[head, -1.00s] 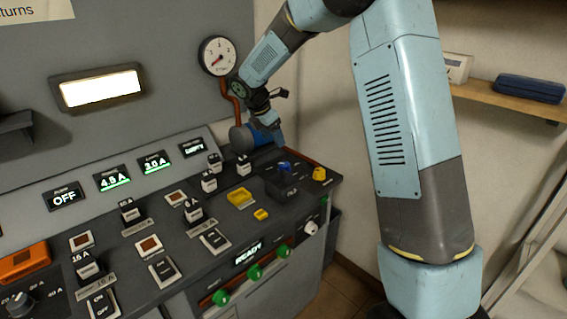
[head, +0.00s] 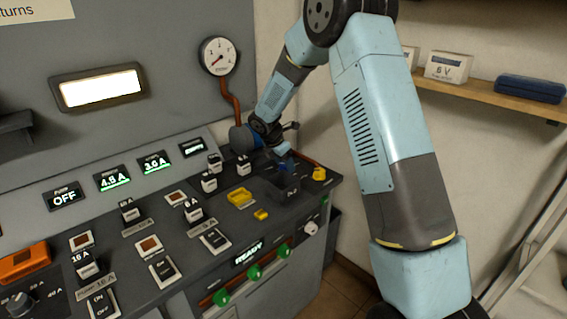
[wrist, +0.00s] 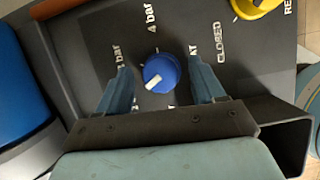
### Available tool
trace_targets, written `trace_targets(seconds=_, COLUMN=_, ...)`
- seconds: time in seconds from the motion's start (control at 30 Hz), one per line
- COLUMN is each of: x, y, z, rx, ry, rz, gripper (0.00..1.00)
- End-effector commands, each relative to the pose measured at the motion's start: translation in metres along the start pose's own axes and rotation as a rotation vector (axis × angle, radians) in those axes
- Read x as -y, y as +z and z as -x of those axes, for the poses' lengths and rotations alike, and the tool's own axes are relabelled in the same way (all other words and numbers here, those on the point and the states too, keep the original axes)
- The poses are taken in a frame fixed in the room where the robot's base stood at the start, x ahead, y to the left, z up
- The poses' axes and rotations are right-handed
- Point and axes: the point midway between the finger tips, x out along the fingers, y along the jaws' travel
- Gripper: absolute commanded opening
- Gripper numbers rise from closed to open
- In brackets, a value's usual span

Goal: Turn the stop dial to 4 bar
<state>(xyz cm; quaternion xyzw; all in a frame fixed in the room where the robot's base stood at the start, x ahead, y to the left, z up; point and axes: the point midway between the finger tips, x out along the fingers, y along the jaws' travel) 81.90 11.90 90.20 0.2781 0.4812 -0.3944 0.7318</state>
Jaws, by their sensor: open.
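The stop dial is a round blue knob (wrist: 161,72) with a white pointer, on a dark panel in the wrist view. Its pointer is turned toward the lower left of that picture, away from the "4 bar" label (wrist: 153,18). A label partly hidden by a finger, ending in "bar", stands left of the knob. My gripper (wrist: 158,63) is open, one finger on each side of the knob, with visible gaps. In the head view my gripper (head: 283,154) is just above the blue dial (head: 285,166) at the panel's right end.
A yellow knob (wrist: 255,6) near "CLOSED" lies to the upper right. A blue cylinder (wrist: 18,75) stands to the left. A round gauge (head: 219,56) is on the wall. Switches and yellow parts (head: 240,198) cover the console nearby.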

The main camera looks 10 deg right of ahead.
Motion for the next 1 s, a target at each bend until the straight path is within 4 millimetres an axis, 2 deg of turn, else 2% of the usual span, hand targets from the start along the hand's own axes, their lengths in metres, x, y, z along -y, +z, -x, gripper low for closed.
trace_targets(seconds=0.27, x=0.0000, y=-0.0001, z=-0.0013, rx=0.000, ry=0.000, rz=0.000, gripper=0.68)
trace_targets(seconds=0.83, x=-0.0005, y=-0.0002, z=-0.0008, rx=0.000, ry=0.001, rz=0.000, gripper=0.15)
trace_targets(seconds=1.0, x=-0.0008, y=-0.0002, z=-0.0007, rx=0.000, ry=0.000, rz=-0.005, gripper=0.13)
